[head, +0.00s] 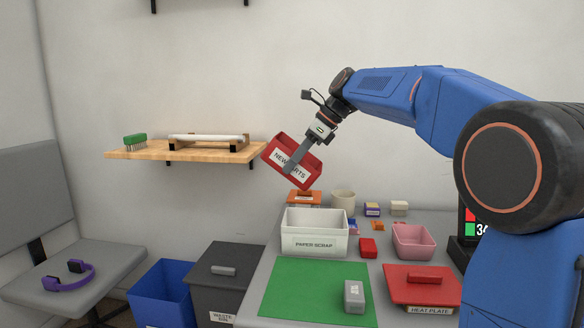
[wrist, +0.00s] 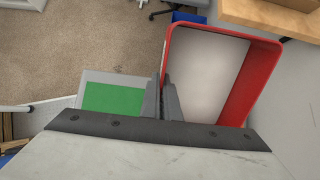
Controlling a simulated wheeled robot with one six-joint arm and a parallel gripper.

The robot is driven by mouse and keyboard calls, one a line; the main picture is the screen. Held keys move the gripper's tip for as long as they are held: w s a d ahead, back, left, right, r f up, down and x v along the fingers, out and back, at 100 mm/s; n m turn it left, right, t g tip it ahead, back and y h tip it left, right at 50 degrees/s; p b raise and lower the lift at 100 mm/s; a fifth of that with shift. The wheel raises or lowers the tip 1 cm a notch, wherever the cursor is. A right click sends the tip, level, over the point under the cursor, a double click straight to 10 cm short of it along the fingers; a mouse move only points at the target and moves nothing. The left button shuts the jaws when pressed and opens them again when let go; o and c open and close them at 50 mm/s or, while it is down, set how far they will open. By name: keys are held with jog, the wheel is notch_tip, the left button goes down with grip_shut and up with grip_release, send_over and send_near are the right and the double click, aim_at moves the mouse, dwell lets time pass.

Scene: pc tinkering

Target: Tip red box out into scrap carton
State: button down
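The red box (head: 283,150), labelled "NEW ...RTS" with a finger across the label, is held up in the air and tilted in the head view. My gripper (head: 292,166) is shut on one of its walls. In the wrist view the red box (wrist: 258,85) is at the right, with my gripper (wrist: 164,88) at its left wall. Its inside shows a plain pale surface; I make out no loose items. A white open carton labelled "PAPER SCRAP" (head: 313,243) stands on the table, below and slightly right of the box. Its contents are hidden.
A green mat (head: 318,290) with a grey block (head: 354,296) lies in front of the carton. A red heat plate (head: 422,287), pink bin (head: 413,241) and small red block (head: 368,248) are to the right. A wooden shelf (head: 150,151) is left of the held box. Waste bins stand beside the table.

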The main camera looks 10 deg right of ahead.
aim_at(312, 168)
jog(key=y, duration=0.1)
jog(key=d+t+y, duration=0.1)
jog(key=y, duration=0.1)
jog(key=shift+s, duration=0.1)
jog(key=y, duration=0.1)
jog(key=d+t+y, duration=0.1)
jog(key=y, duration=0.1)
jog(key=shift+s+f, duration=0.1)
jog(key=shift+s, duration=0.05)
jog(key=y, duration=0.1)
jog(key=d+y, duration=0.1)
jog(key=f+t+y, duration=0.1)
jog(key=shift+s+d, duration=0.2)
jog(key=shift+s, duration=0.05)
jog(key=y, duration=0.1)
jog(key=d+y, duration=0.1)
jog(key=d+t+y, duration=0.1)
jog(key=y, duration=0.1)
jog(key=shift+s, duration=0.25)
jog(key=shift+s+d+r+t+y, duration=0.1)
jog(key=shift+s+d+t+y, duration=0.1)
jog(key=shift+d+t+y, duration=0.45)
jog(key=shift+s+d+r+t+y, duration=0.1)
jog(key=shift+s+d+y, duration=0.2)
jog(key=shift+y, duration=0.75)
jog(key=shift+w+g, duration=0.2)
jog(key=shift+g, duration=0.05)
